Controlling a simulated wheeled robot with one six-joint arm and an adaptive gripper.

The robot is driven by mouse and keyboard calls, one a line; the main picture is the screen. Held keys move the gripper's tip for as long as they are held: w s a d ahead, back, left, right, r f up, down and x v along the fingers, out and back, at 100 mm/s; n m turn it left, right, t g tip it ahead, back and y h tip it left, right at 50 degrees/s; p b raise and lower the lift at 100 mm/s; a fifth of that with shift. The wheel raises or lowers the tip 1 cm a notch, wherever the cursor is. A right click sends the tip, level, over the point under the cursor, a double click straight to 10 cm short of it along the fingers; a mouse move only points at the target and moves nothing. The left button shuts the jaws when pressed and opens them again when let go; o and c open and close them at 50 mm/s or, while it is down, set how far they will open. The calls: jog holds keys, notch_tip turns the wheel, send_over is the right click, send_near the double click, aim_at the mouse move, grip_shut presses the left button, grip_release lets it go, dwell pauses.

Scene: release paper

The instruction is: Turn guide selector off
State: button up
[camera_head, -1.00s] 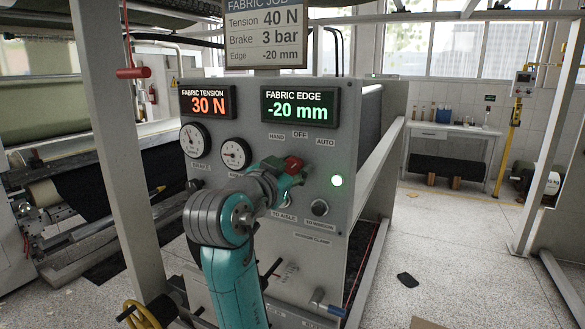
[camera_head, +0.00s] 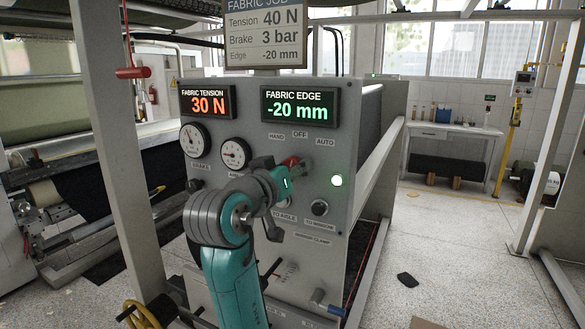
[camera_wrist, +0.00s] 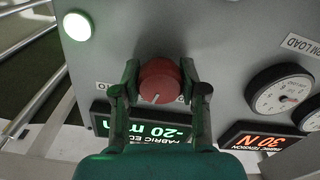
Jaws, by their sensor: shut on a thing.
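The guide selector is a round red knob (camera_wrist: 159,80) on the grey panel. In the wrist view my gripper (camera_wrist: 161,70) has one finger on each side of it and is shut on it. A white pointer line on the knob points down, towards the fabric edge display. In the head view the red knob (camera_head: 293,162) shows only partly behind my wrist. The labels HAND, OFF (camera_head: 300,134) and AUTO (camera_head: 325,142) stand above it; the pointer cannot be seen there.
The fabric edge display (camera_head: 299,106) reads -20 mm and the tension display (camera_head: 206,102) reads 30 N. A lit lamp (camera_head: 336,181) is right of the knob, with a black knob (camera_head: 319,208) below it. Two gauges (camera_head: 195,141) are to the left.

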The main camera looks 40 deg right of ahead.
jog(key=shift+n, duration=1.1)
jog(key=o, duration=1.1)
jog(key=shift+o, duration=0.2)
jog(key=shift+a, duration=0.15)
jog(key=v, duration=1.1)
jog(key=shift+s+a, duration=0.15)
jog(key=shift+a, duration=0.25)
